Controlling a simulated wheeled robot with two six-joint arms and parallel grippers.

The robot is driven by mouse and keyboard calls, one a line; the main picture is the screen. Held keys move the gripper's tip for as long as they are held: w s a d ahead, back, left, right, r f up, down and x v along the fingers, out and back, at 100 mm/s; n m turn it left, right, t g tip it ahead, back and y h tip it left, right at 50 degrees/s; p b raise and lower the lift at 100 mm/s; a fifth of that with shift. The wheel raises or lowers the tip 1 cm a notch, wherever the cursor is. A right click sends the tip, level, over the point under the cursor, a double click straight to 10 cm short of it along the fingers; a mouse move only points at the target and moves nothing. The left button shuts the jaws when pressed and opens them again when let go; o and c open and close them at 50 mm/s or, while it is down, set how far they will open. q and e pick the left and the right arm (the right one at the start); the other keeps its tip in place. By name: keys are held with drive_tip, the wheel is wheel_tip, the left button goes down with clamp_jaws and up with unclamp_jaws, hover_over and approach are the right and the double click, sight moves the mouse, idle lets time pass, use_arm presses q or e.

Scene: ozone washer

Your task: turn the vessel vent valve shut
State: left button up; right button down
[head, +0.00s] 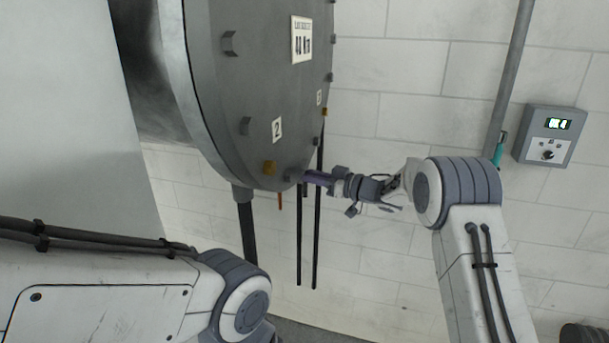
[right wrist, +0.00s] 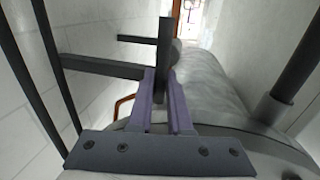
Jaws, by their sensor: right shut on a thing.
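The grey vessel (head: 245,90) hangs at upper centre-left in the head view, with number plates on its face. My right gripper (head: 316,178) reaches to its lower right edge. In the right wrist view its two purple fingers (right wrist: 160,105) are closed on a dark bar (right wrist: 165,45), which looks like the vent valve's handle. Another dark bar (right wrist: 100,67) runs left from beside the fingers. The vessel's rounded grey side (right wrist: 215,90) is to the right. In the head view the handle is too small to make out. My left gripper is out of view.
Two thin black rods (head: 300,235) and a thick dark leg (head: 246,225) stand below the vessel, close to my right gripper. A control box (head: 547,137) with a green display is on the tiled wall, beside a grey pipe (head: 512,75) with a teal part.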

drive_tip(key=shift+r+p, duration=0.15)
drive_tip(key=shift+p, duration=0.4)
drive_tip(key=shift+w+d+f+m+g+h+p, duration=0.15)
drive_tip(key=shift+w+f+m+g+p, duration=0.4)
drive_tip(key=shift+m+p, duration=1.85)
drive_tip(key=shift+w+d+f+m+g+h+p, duration=0.2)
drive_tip(key=shift+m+g+p, duration=0.6)
drive_tip(key=shift+m+p, duration=1.6)
drive_tip(key=shift+w+d+f+m+g+h+p, duration=0.1)
drive_tip(key=shift+w+f+m+g+p, duration=0.4)
drive_tip(key=shift+m+p, duration=1.9)
drive_tip(key=shift+s+m+b, duration=0.1)
drive_tip(key=shift+m+b, duration=0.5)
drive_tip(key=shift+m, duration=0.1)
drive_tip(key=c, duration=0.8)
unclamp_jaws()
drive_tip(key=shift+c, duration=0.2)
drive_tip(key=shift+f, duration=0.1)
